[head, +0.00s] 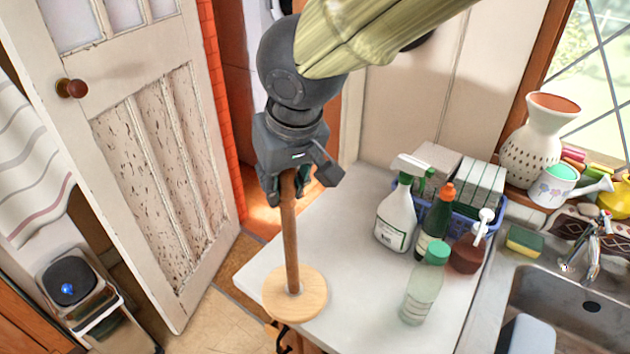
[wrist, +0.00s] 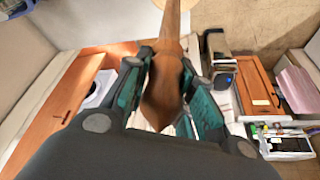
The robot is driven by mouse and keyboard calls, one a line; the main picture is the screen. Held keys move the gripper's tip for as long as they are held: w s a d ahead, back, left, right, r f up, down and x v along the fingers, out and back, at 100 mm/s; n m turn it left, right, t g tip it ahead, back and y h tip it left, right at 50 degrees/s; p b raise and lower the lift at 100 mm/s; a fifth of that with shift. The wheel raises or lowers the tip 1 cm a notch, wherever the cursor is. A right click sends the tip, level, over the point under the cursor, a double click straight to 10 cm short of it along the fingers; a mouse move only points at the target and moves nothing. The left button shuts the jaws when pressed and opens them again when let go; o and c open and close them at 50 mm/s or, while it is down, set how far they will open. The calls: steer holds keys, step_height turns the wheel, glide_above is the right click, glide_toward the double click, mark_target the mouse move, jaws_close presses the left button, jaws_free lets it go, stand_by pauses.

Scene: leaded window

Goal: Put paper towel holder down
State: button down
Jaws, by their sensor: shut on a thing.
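The paper towel holder (head: 291,250) is a brown wooden rod on a round pale wooden base. My gripper (head: 300,178) is shut on the top of the rod, and the rod hangs below it nearly upright. In the head view the base overlaps the left front edge of the white counter (head: 352,240); I cannot tell whether it touches the counter or is above it. In the wrist view the rod (wrist: 171,50) runs between the teal finger pads, and its wider end sits between them.
On the counter's right stand a white spray bottle (head: 397,215), a clear bottle with a green cap (head: 422,290), a dark bottle (head: 434,222) and a blue basket (head: 462,222). A sink (head: 570,300) is at the right. The counter's middle is clear. A worn door (head: 150,150) stands left.

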steer(key=w+d+f+p, duration=0.1)
steer(key=w+d+f, duration=0.1)
steer(key=w, duration=0.4)
steer(key=w+d+f+p, duration=0.2)
steer(key=w, duration=0.4)
steer(key=shift+f, duration=0.3)
steer(key=shift+s+f, duration=0.1)
steer(key=shift+f, duration=0.05)
steer(key=c, duration=1.2)
jaws_free()
steer(key=b+v, duration=0.1)
steer(key=v, duration=1.1)
